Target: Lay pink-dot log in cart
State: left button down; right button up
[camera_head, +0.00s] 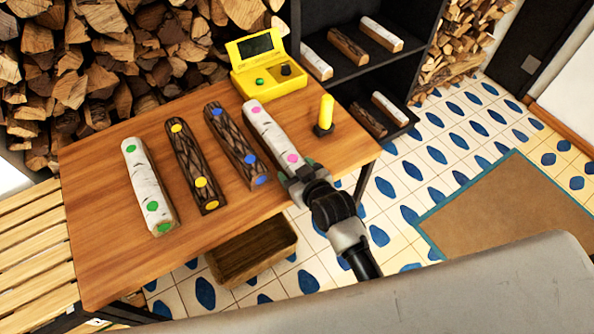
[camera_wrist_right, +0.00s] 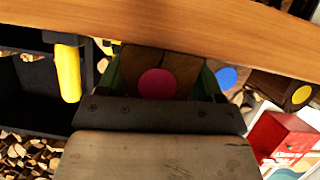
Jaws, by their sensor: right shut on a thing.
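The pink-dot log (camera_head: 270,133) is a pale birch-bark log at the right end of the row on the wooden table (camera_head: 110,262). Its near end is in my right gripper (camera_head: 296,174), at the table's right front edge. In the right wrist view the log's end face with the pink dot (camera_wrist_right: 157,84) sits between the fingers of my right gripper (camera_wrist_right: 160,92). The log appears to lie on the table; I cannot tell whether it is lifted. I cannot make out a cart for certain. My left gripper is not in view.
Left of it are logs with blue (camera_head: 228,135), yellow (camera_head: 191,162) and green dots (camera_head: 148,180). A yellow device (camera_head: 268,72) and a yellow-handled post (camera_head: 326,112) stand behind. A black shelf (camera_head: 345,72) holds several logs. A brown box (camera_head: 252,258) is below the table.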

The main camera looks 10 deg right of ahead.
jog(key=shift+r, duration=0.15)
jog(key=o, duration=1)
jog(key=shift+f, duration=0.25)
jog(key=o, duration=0.4)
jog(key=shift+o, duration=0.2)
jog(key=shift+r, duration=0.1)
jog(key=v, duration=1.2)
